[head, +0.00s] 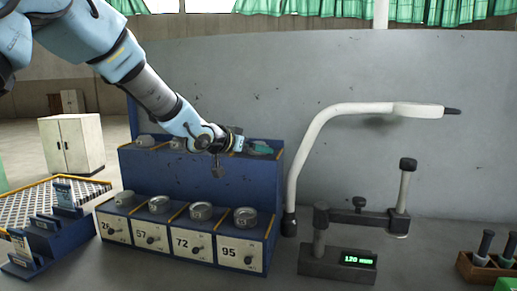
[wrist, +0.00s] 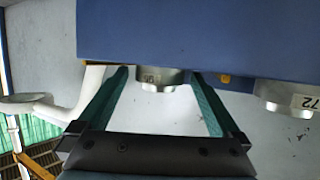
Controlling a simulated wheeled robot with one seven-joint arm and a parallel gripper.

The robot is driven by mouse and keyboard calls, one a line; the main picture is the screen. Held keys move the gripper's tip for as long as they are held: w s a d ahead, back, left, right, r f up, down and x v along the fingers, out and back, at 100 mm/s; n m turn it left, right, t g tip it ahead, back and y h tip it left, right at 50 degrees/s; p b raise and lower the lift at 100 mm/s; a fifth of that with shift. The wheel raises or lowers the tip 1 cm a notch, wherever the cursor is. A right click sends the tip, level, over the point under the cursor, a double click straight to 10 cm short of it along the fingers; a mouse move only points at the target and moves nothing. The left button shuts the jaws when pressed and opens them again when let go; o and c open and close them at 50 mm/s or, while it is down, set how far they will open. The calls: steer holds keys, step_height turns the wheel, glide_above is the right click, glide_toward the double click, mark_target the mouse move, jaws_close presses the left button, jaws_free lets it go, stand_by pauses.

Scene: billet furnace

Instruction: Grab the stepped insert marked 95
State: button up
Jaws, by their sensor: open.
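A blue two-tier rack (head: 190,178) carries round grey metal inserts. In the wrist view, one stepped grey insert (wrist: 162,78) stands between the open teal fingers of my gripper (wrist: 160,73), with gaps at both sides; its marking is too blurred to read surely. To its right, another insert (wrist: 288,97) bears 72. In the head view, my gripper (head: 260,149) is at the right end of the upper tier, where the fingers hide what stands there. On the lower tier, a round metal piece (head: 245,217) sits above the label 95 (head: 240,252).
Further pieces sit above labels 72, 57 and 26. Right of the rack are a white curved arm (head: 312,150) and a device (head: 338,262) with a green display. A blue holder (head: 58,232) stands at left. A grey panel (head: 390,70) rises behind.

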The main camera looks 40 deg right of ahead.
steer(key=shift+c, duration=0.2)
jaws_close()
stand_by(0.5)
steer(key=shift+r, duration=0.1)
